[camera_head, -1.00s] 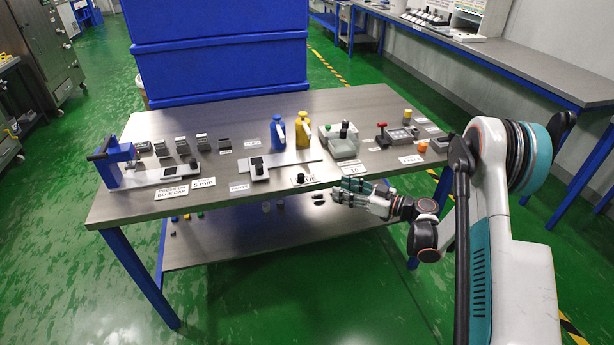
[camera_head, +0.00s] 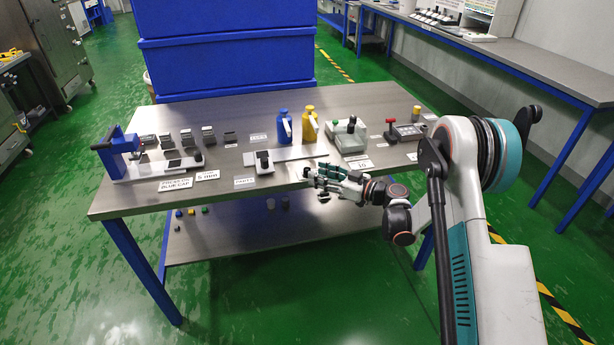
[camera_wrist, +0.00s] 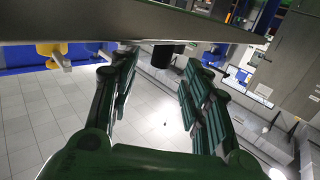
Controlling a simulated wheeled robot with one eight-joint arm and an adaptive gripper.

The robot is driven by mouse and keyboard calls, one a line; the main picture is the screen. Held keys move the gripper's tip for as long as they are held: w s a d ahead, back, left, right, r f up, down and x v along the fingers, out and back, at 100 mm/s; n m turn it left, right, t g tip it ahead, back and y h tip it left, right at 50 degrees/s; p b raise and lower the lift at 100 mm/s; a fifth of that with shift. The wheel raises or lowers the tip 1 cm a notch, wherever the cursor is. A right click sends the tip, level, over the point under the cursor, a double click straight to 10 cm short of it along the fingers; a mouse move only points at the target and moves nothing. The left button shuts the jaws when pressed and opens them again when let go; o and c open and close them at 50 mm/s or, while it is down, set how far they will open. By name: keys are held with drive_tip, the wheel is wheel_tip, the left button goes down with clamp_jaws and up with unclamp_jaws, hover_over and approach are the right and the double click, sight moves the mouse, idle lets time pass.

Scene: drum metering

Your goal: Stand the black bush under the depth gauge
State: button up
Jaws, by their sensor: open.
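The black bush (camera_head: 307,172) is a small dark cylinder near the table's front edge, just left of my fingertips in the head view. In the wrist view the black bush (camera_wrist: 163,56) shows between the far ends of my two green fingers, with gaps on both sides. My gripper (camera_head: 317,180) is open and empty; it also shows in the wrist view (camera_wrist: 161,68). What seems to be the depth gauge is a blue C-shaped frame (camera_head: 118,145) at the table's left end, over a grey base with a dark pad (camera_head: 181,164).
A small grey fixture with a black top (camera_head: 264,161) stands between bush and gauge. Blue (camera_head: 284,127) and yellow (camera_head: 309,124) bottles stand behind. A grey box (camera_head: 348,138) with knobs is to the right. Small grey blocks line the back left. The front strip holds flat labels (camera_head: 207,175).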

drive_tip(key=b+x, duration=0.1)
drive_tip(key=x, duration=0.2)
drive_tip(key=shift+a, duration=0.1)
clamp_jaws()
drive_tip(key=shift+r, duration=0.1)
